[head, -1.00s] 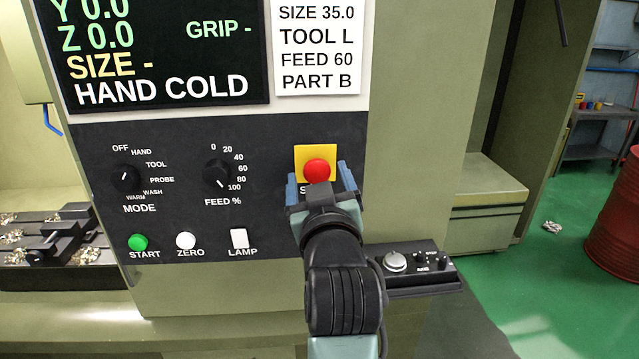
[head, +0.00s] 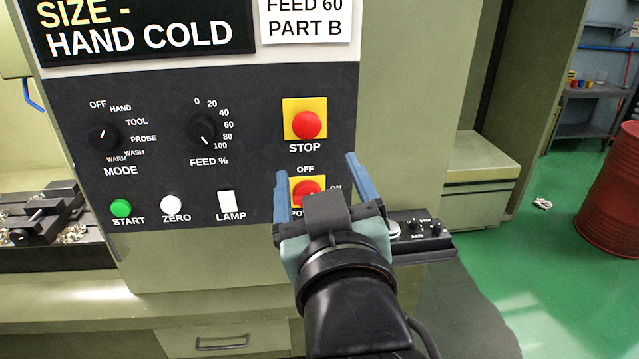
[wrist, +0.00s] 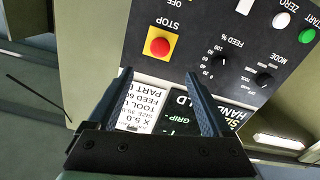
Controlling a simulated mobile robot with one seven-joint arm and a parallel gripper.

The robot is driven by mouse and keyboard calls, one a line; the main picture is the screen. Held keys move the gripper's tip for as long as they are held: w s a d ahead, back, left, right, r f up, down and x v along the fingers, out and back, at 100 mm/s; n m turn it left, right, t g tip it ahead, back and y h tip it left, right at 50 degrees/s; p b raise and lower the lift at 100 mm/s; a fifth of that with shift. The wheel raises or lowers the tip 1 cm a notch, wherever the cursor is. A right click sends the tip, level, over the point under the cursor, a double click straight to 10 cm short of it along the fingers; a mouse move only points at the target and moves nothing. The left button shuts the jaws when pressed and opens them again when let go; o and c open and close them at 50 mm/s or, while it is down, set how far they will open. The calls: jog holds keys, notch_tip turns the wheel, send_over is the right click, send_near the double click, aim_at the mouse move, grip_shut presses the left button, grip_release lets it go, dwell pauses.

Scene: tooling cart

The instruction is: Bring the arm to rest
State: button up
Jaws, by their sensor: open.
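My gripper (head: 318,184) is open and empty in the head view, with its two blue fingers spread apart in front of the lower right of the control panel (head: 262,160). Behind it sits the red power switch (head: 306,188) on a yellow plate, partly hidden by the gripper. The red STOP button (head: 306,125) is just above, clear of the fingers. In the wrist view the open fingers (wrist: 164,90) point toward the panel, with the STOP button (wrist: 159,46) beyond them. I cannot tell the exact gap to the panel.
A small control box (head: 425,236) with knobs juts out right of my gripper. Mode knob (head: 104,138), feed knob (head: 201,130) and START button (head: 121,208) are on the panel's left. A red drum (head: 612,195) stands at the far right, with open green floor (head: 530,260) before it.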

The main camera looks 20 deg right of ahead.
dwell(0.4)
jog(key=s+a+r+t+y, duration=0.2)
jog(key=a+r+t, duration=0.3)
jog(key=r, duration=0.6)
jog(key=s+a+r+t+y, duration=0.3)
jog(key=s+a+r+t, duration=0.2)
jog(key=a+r, duration=0.4)
notch_tip(320, 180, up, 2)
jog(key=shift+s+a+r+n, duration=0.1)
jog(key=shift+s+a+n, duration=0.2)
jog(key=shift+a, duration=0.05)
